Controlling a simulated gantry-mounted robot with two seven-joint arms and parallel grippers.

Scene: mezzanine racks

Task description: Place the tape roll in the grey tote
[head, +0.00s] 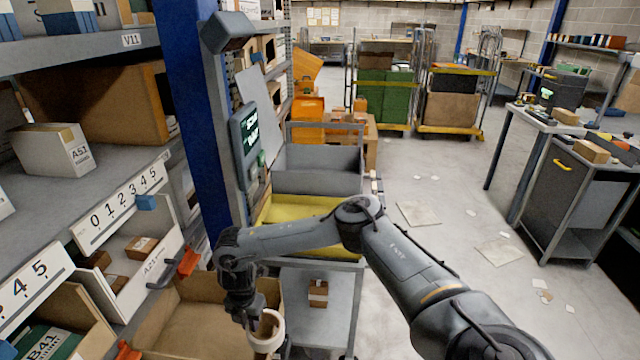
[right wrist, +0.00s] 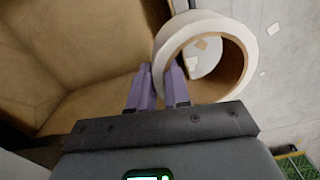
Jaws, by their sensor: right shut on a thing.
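The tape roll (head: 263,346), a white ring with a brown core, is at the bottom of the head view. My right gripper (head: 250,318) points down and is shut on one side of its wall. In the right wrist view, the purple fingers (right wrist: 161,75) pinch the left edge of the roll (right wrist: 205,25). The roll is beside an open cardboard box and appears held up in the air. The grey tote (head: 318,182) stands on a cart farther back, its inside looking empty. My left gripper is out of view.
A yellow tote (head: 300,212) sits in front of the grey tote, partly behind my right arm. A cardboard box (head: 195,335) is below left of the gripper. A blue rack post (head: 198,110) and a screen (head: 246,140) stand left of the cart.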

